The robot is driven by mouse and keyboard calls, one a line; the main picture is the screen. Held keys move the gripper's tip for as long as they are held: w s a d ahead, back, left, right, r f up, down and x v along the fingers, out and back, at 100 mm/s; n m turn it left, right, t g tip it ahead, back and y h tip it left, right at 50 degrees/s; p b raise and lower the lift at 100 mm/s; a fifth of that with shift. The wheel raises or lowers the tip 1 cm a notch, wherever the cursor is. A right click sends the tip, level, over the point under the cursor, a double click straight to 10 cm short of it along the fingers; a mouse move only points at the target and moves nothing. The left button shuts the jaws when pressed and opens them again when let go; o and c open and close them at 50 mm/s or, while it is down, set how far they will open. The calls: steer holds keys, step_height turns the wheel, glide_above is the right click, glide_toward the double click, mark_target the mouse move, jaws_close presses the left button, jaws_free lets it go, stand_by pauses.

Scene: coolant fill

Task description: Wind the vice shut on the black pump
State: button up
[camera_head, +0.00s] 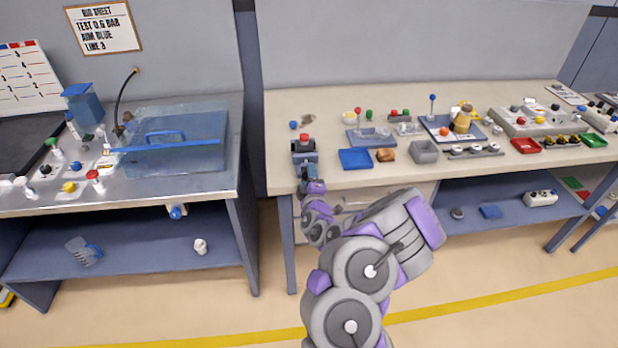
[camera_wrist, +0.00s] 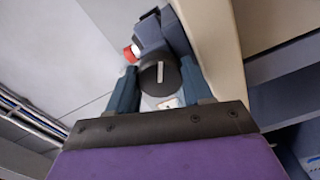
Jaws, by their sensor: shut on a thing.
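The blue-grey vice (camera_head: 304,157) stands at the left front corner of the right bench. A part with a red top (camera_head: 304,137) sits at the vice; its body is too small to tell clearly as the black pump. The red part also shows beside the vice in the wrist view (camera_wrist: 131,52). My gripper (camera_head: 314,187) is at the front of the vice, at the bench edge. In the wrist view its two fingers are shut on a round dark knob (camera_wrist: 159,70) with a pale line across its face. The jaw gap of the vice is hidden.
The bench top (camera_head: 330,178) right of the vice holds a blue tray (camera_head: 355,159), a grey box (camera_head: 425,151) and several small parts. A gap separates this bench from the left bench with a clear blue tank (camera_head: 180,155).

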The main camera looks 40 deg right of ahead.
steer(key=shift+s+f, duration=0.1)
steer(key=shift+f, duration=0.25)
steer(key=o, duration=1)
steer(key=shift+r, duration=0.1)
steer(key=shift+o, duration=0.2)
